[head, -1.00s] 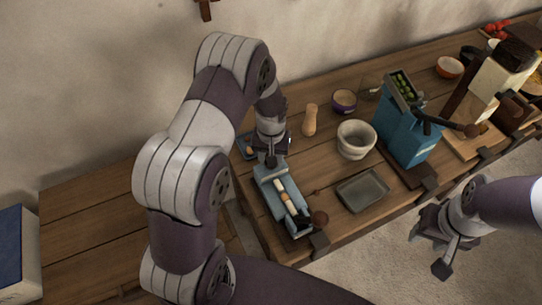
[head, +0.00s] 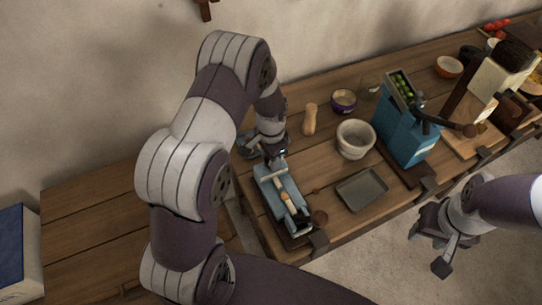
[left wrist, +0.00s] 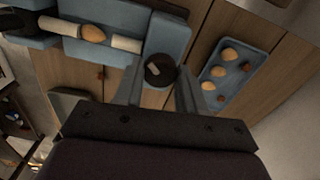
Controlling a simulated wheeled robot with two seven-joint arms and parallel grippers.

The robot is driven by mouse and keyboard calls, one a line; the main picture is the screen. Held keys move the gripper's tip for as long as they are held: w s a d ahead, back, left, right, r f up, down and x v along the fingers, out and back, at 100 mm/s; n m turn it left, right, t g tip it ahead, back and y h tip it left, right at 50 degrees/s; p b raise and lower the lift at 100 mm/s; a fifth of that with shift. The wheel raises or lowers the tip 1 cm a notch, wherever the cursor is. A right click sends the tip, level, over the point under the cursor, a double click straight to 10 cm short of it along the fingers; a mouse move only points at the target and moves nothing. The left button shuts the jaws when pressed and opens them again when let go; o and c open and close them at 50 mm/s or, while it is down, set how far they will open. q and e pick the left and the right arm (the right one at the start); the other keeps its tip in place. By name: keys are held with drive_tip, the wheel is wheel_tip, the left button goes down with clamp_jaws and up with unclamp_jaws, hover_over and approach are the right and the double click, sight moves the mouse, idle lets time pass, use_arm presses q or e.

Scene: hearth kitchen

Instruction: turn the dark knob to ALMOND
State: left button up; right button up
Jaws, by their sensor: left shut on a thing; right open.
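The dark knob (left wrist: 161,70) is round, with a pale mark on top. It sits at the end of a blue device (left wrist: 170,35) in the left wrist view. My left gripper (left wrist: 158,85) is shut on the knob, one finger on each side. In the head view my left gripper (head: 274,158) is at the far end of the blue device (head: 298,212) and hides the knob. A tan, nut-like piece (left wrist: 93,34) lies between pale rods on the device. No ALMOND label can be read. My right gripper (head: 440,240) is open and empty, off the bench's front edge.
A blue tray (left wrist: 222,97) with several tan and reddish pieces lies beside the device. A grey tray (head: 362,188), a pale mortar (head: 355,138), a wooden pestle (head: 310,120) and a blue press (head: 405,135) stand to the right.

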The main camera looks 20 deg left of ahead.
use_arm(q)
drive_tip(key=shift+w+r+m, duration=0.1)
drive_tip(key=shift+m, duration=0.5)
drive_tip(key=o, duration=1.1)
drive_tip(key=shift+c, duration=0.2)
wheel_tip(320, 180, up, 13)
drive_tip(key=b, duration=0.2)
drive_tip(key=shift+f, duration=0.2)
